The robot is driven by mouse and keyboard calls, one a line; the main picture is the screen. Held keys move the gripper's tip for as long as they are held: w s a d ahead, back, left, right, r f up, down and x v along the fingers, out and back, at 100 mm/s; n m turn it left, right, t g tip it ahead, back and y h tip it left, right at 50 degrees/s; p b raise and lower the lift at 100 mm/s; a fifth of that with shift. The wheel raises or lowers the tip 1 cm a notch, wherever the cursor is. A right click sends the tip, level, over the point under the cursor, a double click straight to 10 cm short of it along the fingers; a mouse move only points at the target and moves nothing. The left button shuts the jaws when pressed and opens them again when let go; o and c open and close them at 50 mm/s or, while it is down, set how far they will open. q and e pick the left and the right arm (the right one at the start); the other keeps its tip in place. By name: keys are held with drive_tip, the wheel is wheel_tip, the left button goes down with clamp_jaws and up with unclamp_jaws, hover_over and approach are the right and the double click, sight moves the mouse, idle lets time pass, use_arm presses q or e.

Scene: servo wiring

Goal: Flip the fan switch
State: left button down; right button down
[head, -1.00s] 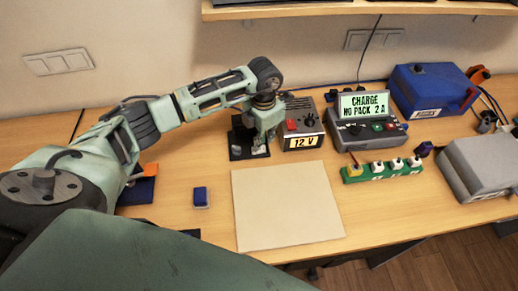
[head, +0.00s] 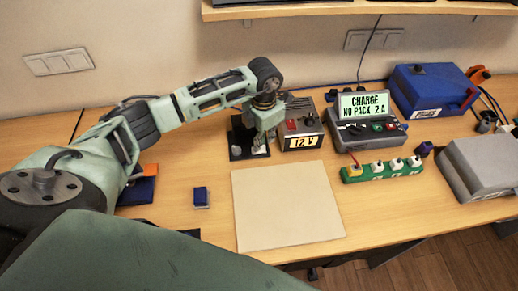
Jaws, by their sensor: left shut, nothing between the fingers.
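My left gripper (head: 261,142) is shut and empty, pointing down at the left side of the grey 12 V box (head: 303,127). It is in front of a black plate or stand (head: 240,141) and hides part of it. The box has a red switch (head: 291,125) and a dark knob on its top, and a lit "12 V" label on its front. I cannot tell which control is the fan switch, and no fan is clearly visible. Whether the fingertips touch anything is unclear. My right gripper is not in view.
A beige mat (head: 287,206) and a small blue block (head: 200,197) lie in front. To the right are the charger (head: 366,121) reading "CHARGE NO PACK 2 A", a green strip (head: 382,172), a blue machine (head: 432,90) and a grey case (head: 482,165).

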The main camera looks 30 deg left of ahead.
sight(263, 149)
use_arm(q)
drive_tip(key=shift+f+b, duration=1)
drive_tip(key=shift+f, duration=0.15)
idle(0.4)
drive_tip(key=shift+s, duration=0.1)
drive_tip(key=shift+r+p, duration=0.6)
drive_tip(key=shift+r, duration=0.2)
drive_tip(key=shift+r+p, duration=1.55)
drive_tip(key=shift+r, duration=1.2)
drive_tip(key=shift+f, duration=0.15)
